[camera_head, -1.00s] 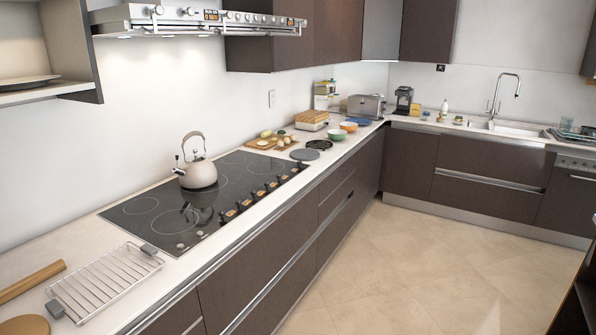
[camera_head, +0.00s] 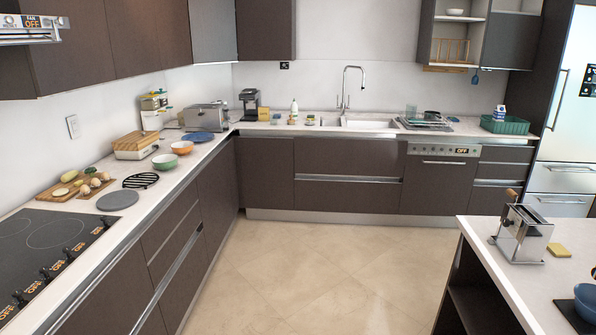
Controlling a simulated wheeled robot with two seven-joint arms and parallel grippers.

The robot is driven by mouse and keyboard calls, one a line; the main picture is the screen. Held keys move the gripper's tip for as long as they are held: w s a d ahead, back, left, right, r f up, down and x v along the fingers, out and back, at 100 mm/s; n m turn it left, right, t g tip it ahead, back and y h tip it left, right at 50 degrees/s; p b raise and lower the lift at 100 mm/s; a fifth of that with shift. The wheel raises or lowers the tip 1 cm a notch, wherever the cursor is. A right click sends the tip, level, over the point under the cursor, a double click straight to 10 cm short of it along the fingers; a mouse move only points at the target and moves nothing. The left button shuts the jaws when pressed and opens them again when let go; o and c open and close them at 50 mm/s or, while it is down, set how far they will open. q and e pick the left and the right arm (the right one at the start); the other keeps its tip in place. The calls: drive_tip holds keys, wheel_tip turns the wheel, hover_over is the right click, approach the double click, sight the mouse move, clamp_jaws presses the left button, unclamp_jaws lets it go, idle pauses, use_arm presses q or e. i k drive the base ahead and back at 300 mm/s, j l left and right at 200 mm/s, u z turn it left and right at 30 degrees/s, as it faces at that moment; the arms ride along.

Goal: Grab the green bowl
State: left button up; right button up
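The green bowl (camera_head: 165,162) stands upright on the left counter, near its front edge. An orange-rimmed bowl (camera_head: 182,148) stands just behind it and to the right. A black round trivet (camera_head: 141,181) lies in front of it. Neither of my grippers shows in the view, so their state cannot be seen.
A cutting board with food (camera_head: 75,187), a grey disc (camera_head: 117,200) and the cooktop (camera_head: 40,240) lie nearer on the left counter. A wooden-lidded box (camera_head: 136,146) stands left of the bowl. The middle floor (camera_head: 310,270) is clear.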

sight(166, 164)
drive_tip(key=i+l, duration=0.1)
drive_tip(key=i, duration=1.3)
drive_tip(key=i+l+u, duration=0.15)
drive_tip(key=i+u, duration=0.25)
drive_tip(key=i, duration=0.2)
drive_tip(key=i+l+u, duration=0.45)
drive_tip(key=i, duration=0.15)
drive_tip(key=i+l+u, duration=0.4)
drive_tip(key=i, duration=0.1)
